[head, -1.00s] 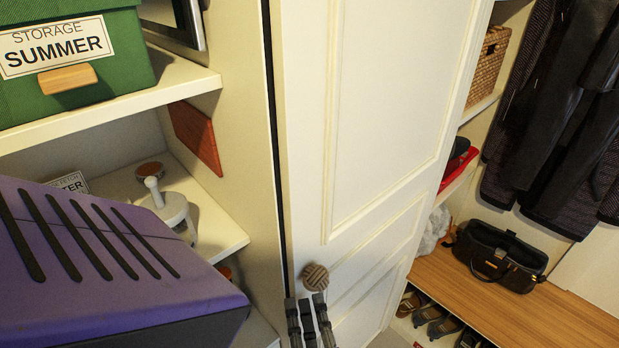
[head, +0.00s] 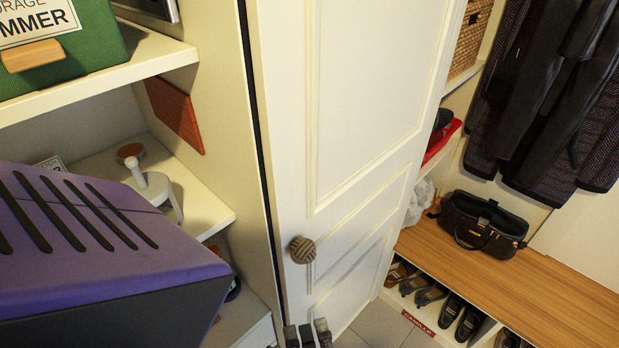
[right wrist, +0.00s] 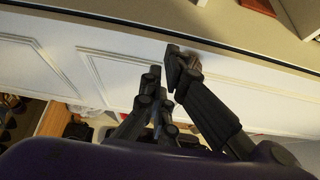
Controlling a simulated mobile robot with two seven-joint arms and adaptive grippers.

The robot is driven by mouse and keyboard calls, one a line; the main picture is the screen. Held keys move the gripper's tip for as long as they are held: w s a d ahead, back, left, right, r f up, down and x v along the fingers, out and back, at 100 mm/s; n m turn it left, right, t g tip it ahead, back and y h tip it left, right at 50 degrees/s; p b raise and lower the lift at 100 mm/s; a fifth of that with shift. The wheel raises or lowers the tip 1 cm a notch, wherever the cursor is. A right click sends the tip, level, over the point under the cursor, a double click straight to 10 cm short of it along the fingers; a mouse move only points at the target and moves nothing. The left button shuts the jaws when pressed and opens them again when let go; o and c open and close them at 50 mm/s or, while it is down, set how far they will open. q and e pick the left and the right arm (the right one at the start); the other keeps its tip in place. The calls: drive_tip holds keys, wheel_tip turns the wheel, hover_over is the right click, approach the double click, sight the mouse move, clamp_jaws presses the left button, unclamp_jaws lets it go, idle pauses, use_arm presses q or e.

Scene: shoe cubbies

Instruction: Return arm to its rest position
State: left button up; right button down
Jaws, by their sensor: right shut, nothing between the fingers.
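My right gripper (head: 307,335) shows at the bottom edge of the head view, dark fingers pointing up. It is shut and empty, just below the round woven knob (head: 302,250) of the white door (head: 365,110), apart from it in that picture. In the right wrist view the gripper (right wrist: 163,82) shows in front of the white panelled door (right wrist: 110,70). A brownish thing by one fingertip there may be the knob; I cannot tell whether they touch. My purple arm housing fills the lower left of the head view. My left gripper is not in view.
Left shelves (head: 110,90) hold a green storage box (head: 75,75) and a white stand (head: 155,188). On the right are a wooden bench (head: 500,270) with a black bag (head: 480,225), shoes (head: 430,293) in cubbies beneath, and hanging coats (head: 550,90). Some tiled floor (head: 375,325) is clear.

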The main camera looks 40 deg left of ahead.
drive_tip(key=shift+s+d, duration=0.35)
drive_tip(key=shift+d, duration=0.2)
drive_tip(key=w+d+f+n+h+p, duration=0.1)
drive_tip(key=w+d+f+n+h, duration=0.3)
drive_tip(key=d+f, duration=0.4)
drive_tip(key=w+d+f+n+h, duration=0.4)
drive_tip(key=d+f, duration=0.3)
drive_tip(key=d, duration=0.3)
drive_tip(key=s+d+f+h, duration=0.3)
drive_tip(key=s+d+f, duration=0.1)
drive_tip(key=d, duration=0.5)
drive_tip(key=s+d+f+g+h+p, duration=0.1)
drive_tip(key=s+d+f+h, duration=0.2)
drive_tip(key=d, duration=0.6)
drive_tip(key=s, duration=0.2)
drive_tip(key=shift+s+d+f+m+h, duration=0.25)
drive_tip(key=shift+s+f+m+h, duration=0.05)
drive_tip(key=shift+s+f+m, duration=0.1)
